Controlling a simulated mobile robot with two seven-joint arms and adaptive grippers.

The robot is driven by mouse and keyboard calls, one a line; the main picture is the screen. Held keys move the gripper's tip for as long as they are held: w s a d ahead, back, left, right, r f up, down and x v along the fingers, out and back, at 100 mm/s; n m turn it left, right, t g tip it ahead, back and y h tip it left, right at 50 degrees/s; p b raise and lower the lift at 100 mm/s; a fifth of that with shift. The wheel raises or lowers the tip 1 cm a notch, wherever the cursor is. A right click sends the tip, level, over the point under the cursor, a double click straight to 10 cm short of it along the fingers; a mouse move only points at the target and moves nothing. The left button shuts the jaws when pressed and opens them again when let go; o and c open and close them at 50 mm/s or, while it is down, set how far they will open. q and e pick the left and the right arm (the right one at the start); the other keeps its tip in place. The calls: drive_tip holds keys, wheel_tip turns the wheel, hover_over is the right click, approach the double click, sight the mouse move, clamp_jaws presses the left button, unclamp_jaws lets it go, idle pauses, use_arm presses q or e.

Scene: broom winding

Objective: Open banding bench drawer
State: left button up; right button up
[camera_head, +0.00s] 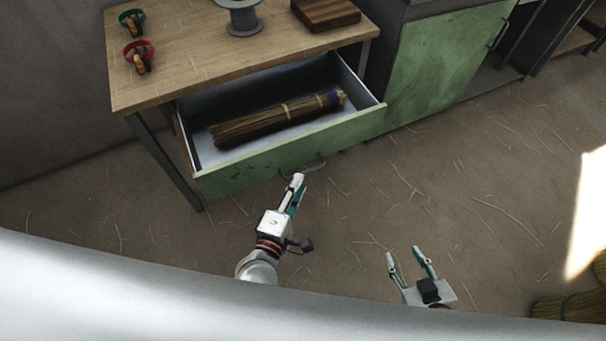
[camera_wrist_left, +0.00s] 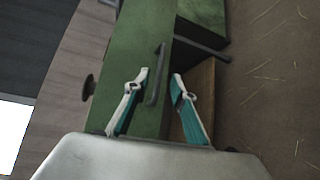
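The banding bench (camera_head: 195,62) has a wooden top, and its green-fronted drawer (camera_head: 235,172) stands pulled out. A bundle of brown bristles (camera_head: 262,122) lies inside it. The drawer's dark handle (camera_head: 310,167) is on the front; it also shows in the left wrist view (camera_wrist_left: 158,75). My left gripper (camera_head: 297,182) is close to the handle. In the left wrist view its fingers (camera_wrist_left: 160,76) are apart, with the handle in the gap between them; contact cannot be told. My right gripper (camera_head: 409,256) is open and empty above the floor, to the right.
A grey spool (camera_head: 241,18), a wooden block (camera_head: 325,12) and red (camera_head: 139,56) and green (camera_head: 132,22) banded tools are on the bench top. A green cabinet (camera_head: 440,60) stands to the right. Straw bundles (camera_head: 570,307) lie at lower right. The floor before the drawer holds only loose straws.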

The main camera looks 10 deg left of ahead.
use_arm(q)
drive_tip(key=v, duration=0.6)
idle(0.4)
drive_tip(key=s+a+m+g+p, duration=0.2)
drive_tip(key=s+a+m+p, duration=0.1)
drive_tip(key=m, duration=0.8)
drive_tip(key=s+a+m+g+p, duration=0.3)
drive_tip(key=s+a+m, duration=0.2)
drive_tip(key=a+m, duration=0.3)
drive_tip(key=m, duration=0.2)
drive_tip(key=shift+s+m+y, duration=0.3)
drive_tip(key=shift+m, duration=0.1)
use_arm(e)
drive_tip(key=shift+m, duration=0.3)
drive_tip(key=r, duration=0.1)
drive_tip(key=a+r, duration=0.1)
drive_tip(key=r, duration=0.2)
drive_tip(key=shift+s+a, duration=0.2)
drive_tip(key=shift+s, duration=0.1)
use_arm(q)
drive_tip(key=shift+r, duration=0.1)
use_arm(e)
drive_tip(key=shift+w+r, duration=0.2)
drive_tip(key=shift+r, duration=0.2)
drive_tip(key=shift+s+f, duration=0.1)
drive_tip(key=shift+f, duration=0.15)
